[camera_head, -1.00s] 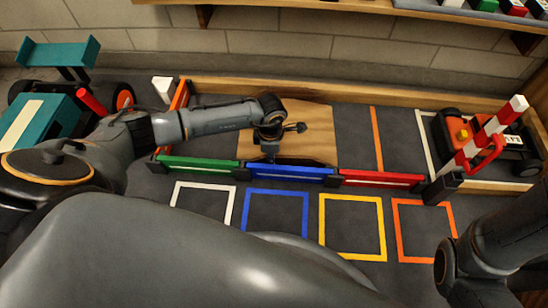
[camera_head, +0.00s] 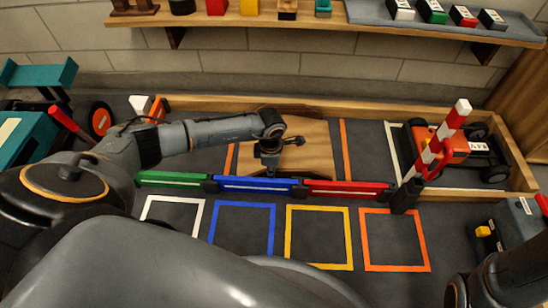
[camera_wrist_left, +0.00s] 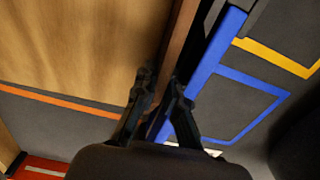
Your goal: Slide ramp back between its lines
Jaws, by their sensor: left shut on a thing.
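The ramp (camera_head: 305,150) is a light wooden board lying in the fenced track. An orange floor line (camera_head: 345,150) runs just beyond its right edge, with a narrow dark gap. Another orange line (camera_head: 229,160) shows just left of it. The ramp appears to lie between the two lines; my forearm hides part of its back left. My left gripper (camera_head: 268,158) is at the ramp's near side, behind the blue barrier. In the left wrist view its fingers (camera_wrist_left: 156,95) are closed on the brown near edge of the ramp (camera_wrist_left: 80,45). My right gripper is out of view.
Green, blue (camera_head: 255,185) and red (camera_head: 345,190) barriers stand along the near side. A striped gate pole (camera_head: 432,150) and an orange car (camera_head: 450,150) are at right. Coloured floor squares lie in front. A teal car (camera_head: 30,130) is at left.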

